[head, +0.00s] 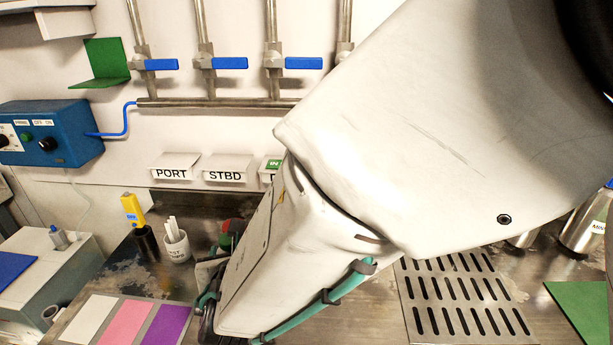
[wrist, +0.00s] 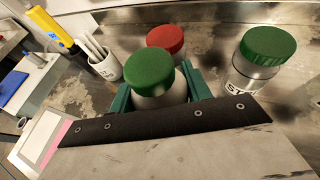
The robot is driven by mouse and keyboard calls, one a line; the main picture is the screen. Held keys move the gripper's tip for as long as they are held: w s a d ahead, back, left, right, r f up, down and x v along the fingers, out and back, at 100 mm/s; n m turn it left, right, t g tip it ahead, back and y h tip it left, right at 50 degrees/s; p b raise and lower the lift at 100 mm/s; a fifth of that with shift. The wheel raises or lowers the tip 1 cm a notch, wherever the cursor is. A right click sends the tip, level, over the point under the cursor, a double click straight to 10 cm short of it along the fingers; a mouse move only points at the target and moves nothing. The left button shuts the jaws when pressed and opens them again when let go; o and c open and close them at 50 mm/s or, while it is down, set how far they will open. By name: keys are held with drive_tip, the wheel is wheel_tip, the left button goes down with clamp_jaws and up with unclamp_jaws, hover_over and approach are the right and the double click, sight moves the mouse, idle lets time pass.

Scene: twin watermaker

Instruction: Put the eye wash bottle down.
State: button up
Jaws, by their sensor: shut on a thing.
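My gripper (wrist: 158,93) has its green fingers on either side of a pale bottle with a green cap (wrist: 151,70) in the wrist view. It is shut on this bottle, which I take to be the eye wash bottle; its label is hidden. The bottle looks roughly upright. Its base is hidden, so I cannot tell whether it touches the steel bench (wrist: 210,35). In the head view my arm covers most of the gripper and the bottle.
A red-capped bottle (wrist: 166,40) stands close behind the held one. Another green-capped bottle (wrist: 262,62) stands to the right. A white cup of strips (head: 177,248) and a yellow meter (head: 132,210) are left. A slotted drain grate (head: 463,300) lies right, with bare steel nearby.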

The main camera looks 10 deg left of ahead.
drive_tip(key=shift+s+a+f, duration=0.15)
drive_tip(key=shift+f, duration=0.7)
drive_tip(key=shift+s+a+f, duration=0.1)
drive_tip(key=shift+a+f, duration=0.05)
drive_tip(key=shift+f, duration=0.65)
drive_tip(key=shift+f, duration=0.15)
drive_tip(key=o, duration=1.1)
